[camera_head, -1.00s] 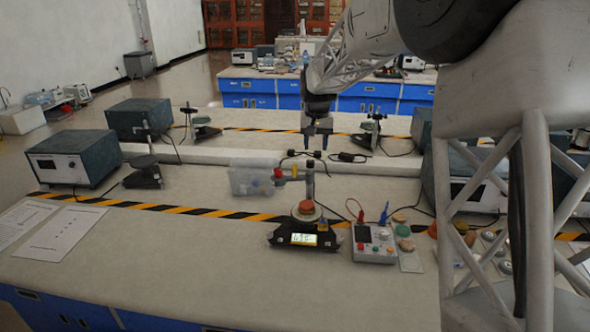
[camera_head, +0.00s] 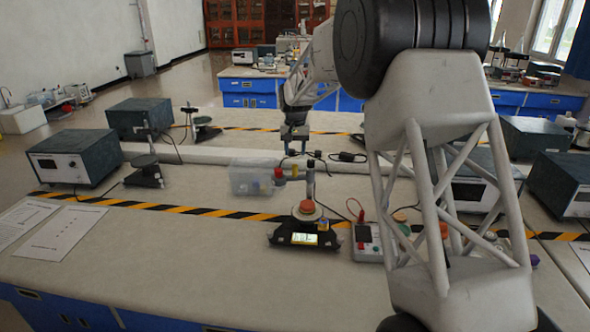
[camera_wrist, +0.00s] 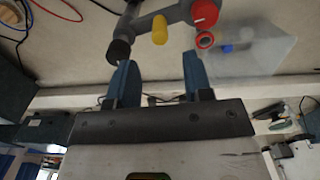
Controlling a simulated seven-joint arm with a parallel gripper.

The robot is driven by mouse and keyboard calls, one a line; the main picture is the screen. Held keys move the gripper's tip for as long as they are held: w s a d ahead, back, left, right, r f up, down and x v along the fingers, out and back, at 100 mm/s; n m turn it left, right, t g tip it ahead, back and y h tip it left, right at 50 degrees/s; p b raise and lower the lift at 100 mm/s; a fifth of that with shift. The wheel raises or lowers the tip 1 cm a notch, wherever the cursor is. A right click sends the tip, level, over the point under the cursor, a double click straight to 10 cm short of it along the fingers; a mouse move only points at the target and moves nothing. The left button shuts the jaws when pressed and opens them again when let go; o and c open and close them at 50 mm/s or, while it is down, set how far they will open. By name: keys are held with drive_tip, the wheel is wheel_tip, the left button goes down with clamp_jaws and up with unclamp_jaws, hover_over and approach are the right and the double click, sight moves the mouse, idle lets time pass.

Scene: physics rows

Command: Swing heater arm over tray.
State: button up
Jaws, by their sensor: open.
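A small instrument with a black base and lit display (camera_head: 303,239) stands on the near bench. Its round tray (camera_head: 307,212) carries an orange-brown disc. A grey post (camera_head: 311,180) rises behind the tray. The heater arm (camera_wrist: 177,19) juts from the post, with a red end (camera_head: 279,174) pointing left, a yellow knob (camera_wrist: 160,29) and a black knob (camera_wrist: 119,51). It is not over the tray. My gripper (camera_head: 294,134) is above and behind the heater arm. In the wrist view its blue fingers (camera_wrist: 157,72) are open and empty, pointing at the arm; contact cannot be told.
A clear plastic bin (camera_head: 252,177) stands just left of the heater arm. A meter with a red lead (camera_head: 366,238) is right of the instrument, partly behind my arm. Power-supply boxes (camera_head: 72,158) stand left.

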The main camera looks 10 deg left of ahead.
sight(295, 165)
drive_tip(key=shift+f, duration=0.1)
drive_tip(key=shift+f, duration=3.8)
clamp_jaws()
